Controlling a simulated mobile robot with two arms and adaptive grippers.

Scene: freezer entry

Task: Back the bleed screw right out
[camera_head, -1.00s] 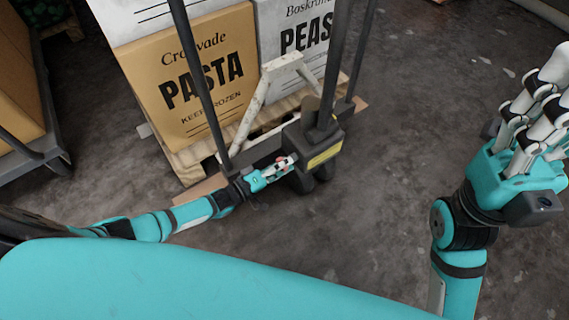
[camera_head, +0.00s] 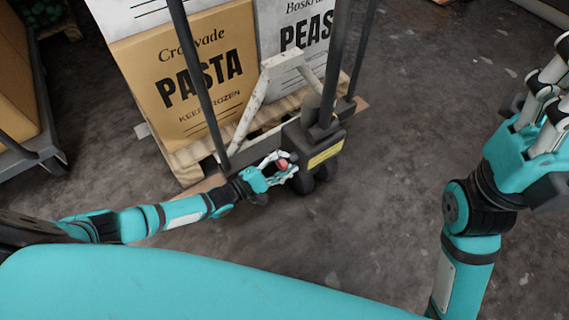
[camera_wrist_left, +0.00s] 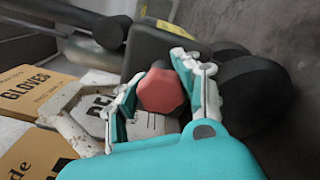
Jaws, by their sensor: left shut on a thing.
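In the head view the screw (camera_head: 283,164) is a small red spot beside the pump block (camera_head: 313,142), which bears a yellow label. My left gripper (camera_head: 284,165) is shut on the screw, with its white-and-teal fingers on either side of the head; these fingers also show in the left wrist view (camera_wrist_left: 160,92). The screw's shank is hidden. My right gripper (camera_head: 550,95) is raised at the right edge, partly cut off, away from the pump.
Behind stands a wooden pallet (camera_head: 190,160) with a pasta box (camera_head: 185,110) and a peas box (camera_head: 290,50). A dark cart (camera_head: 45,150) is at left. The floor (camera_head: 430,100) right of the pump is clear.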

